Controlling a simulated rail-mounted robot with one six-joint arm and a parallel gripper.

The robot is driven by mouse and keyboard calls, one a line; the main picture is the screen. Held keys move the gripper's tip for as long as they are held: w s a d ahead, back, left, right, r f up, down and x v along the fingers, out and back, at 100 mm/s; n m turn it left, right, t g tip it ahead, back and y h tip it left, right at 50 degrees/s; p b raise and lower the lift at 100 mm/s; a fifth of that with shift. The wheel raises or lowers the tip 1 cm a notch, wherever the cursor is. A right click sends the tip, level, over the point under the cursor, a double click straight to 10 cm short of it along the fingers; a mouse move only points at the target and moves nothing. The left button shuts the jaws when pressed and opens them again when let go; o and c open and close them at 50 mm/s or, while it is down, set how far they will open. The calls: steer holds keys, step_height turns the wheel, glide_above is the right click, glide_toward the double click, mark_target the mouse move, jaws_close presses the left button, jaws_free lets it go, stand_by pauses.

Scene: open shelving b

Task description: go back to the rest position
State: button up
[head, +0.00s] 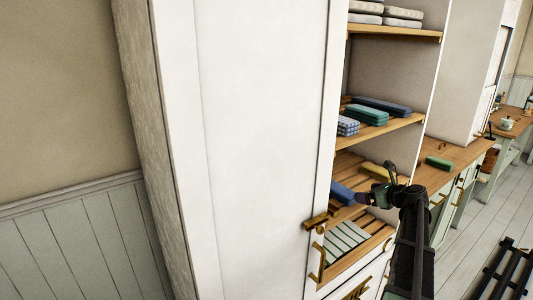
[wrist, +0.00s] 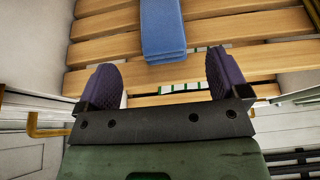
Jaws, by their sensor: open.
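My gripper (head: 366,199) is at the front of the open shelving, by a slatted wooden shelf (head: 352,170). In the wrist view my gripper (wrist: 165,76) has its two dark purple fingers spread apart with nothing between them. A folded blue cloth (wrist: 162,30) lies on the slats just beyond the fingertips, apart from them. The blue cloth also shows in the head view (head: 342,193), left of my gripper. Part of the slatted shelf behind the gripper and arm is hidden.
Above are checked (head: 348,126), green (head: 366,115) and dark blue cloths (head: 383,106). A striped cloth (head: 345,239) lies on the slats below. A tall white door (head: 265,130) stands left; a wooden counter (head: 455,160) is right.

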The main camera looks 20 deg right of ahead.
mark_target(346, 191)
steer(key=b+x, duration=0.1)
steer(key=x, duration=0.2)
steer(key=b+x, duration=0.1)
steer(key=x, duration=0.2)
steer(key=b+x, duration=0.1)
steer(key=x, duration=0.2)
steer(key=shift+d+f, duration=0.1)
steer(key=shift+f, duration=0.25)
steer(key=r+p, duration=0.4)
steer(key=shift+w+r, duration=0.15)
steer(key=shift+w, duration=0.25)
